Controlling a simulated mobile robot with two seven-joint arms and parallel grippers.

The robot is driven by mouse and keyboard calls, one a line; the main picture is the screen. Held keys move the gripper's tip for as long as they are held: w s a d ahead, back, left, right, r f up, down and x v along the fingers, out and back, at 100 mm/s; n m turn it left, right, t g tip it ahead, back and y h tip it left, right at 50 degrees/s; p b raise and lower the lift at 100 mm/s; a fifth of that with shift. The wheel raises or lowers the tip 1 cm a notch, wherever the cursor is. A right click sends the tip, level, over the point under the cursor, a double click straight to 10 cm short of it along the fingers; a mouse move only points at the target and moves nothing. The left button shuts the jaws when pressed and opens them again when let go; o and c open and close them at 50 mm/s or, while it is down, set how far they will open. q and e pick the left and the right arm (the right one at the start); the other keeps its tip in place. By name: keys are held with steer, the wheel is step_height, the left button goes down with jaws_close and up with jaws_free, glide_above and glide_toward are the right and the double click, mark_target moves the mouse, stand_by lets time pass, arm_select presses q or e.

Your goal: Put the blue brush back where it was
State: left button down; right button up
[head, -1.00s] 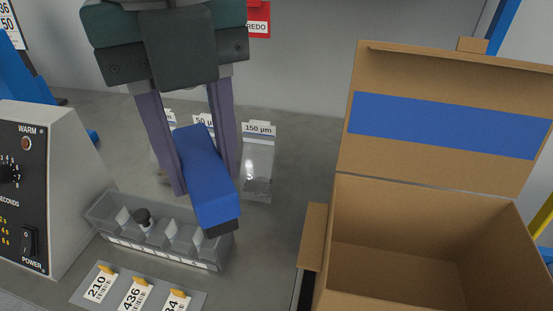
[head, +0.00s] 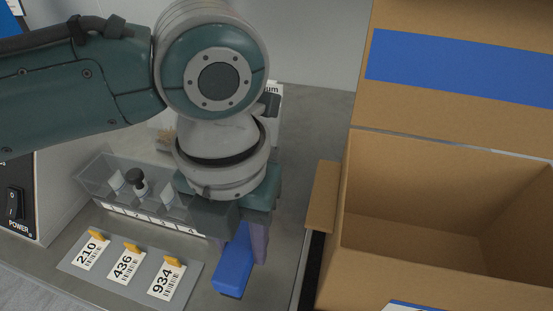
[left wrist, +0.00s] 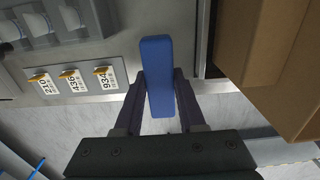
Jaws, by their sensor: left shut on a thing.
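The blue brush (head: 233,268) is between the fingers of my left gripper (head: 243,246), which is shut on it. It is right of the number-card plate (head: 193,290) and left of the open cardboard box. In the left wrist view the brush (left wrist: 158,62) stands lengthwise between the two dark fingers of my left gripper (left wrist: 160,100). It appears over the bench's front edge there, with floor visible beyond. I cannot tell whether it touches the bench. My right gripper is not in view.
A clear compartment tray (head: 110,200) holds a dark-knobbed thing. The plate carries cards 210, 436 and 934 with orange clips. The open cardboard box (head: 395,255) stands at the right. Bare bench (head: 300,150) shows behind my arm.

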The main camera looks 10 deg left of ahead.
mark_target(246, 267)
arm_select(q)
steer(key=shift+f+b, duration=0.8)
steer(key=shift+f, duration=2.3)
steer(key=shift+f, duration=0.15)
steer(key=c, duration=0.5)
jaws_free()
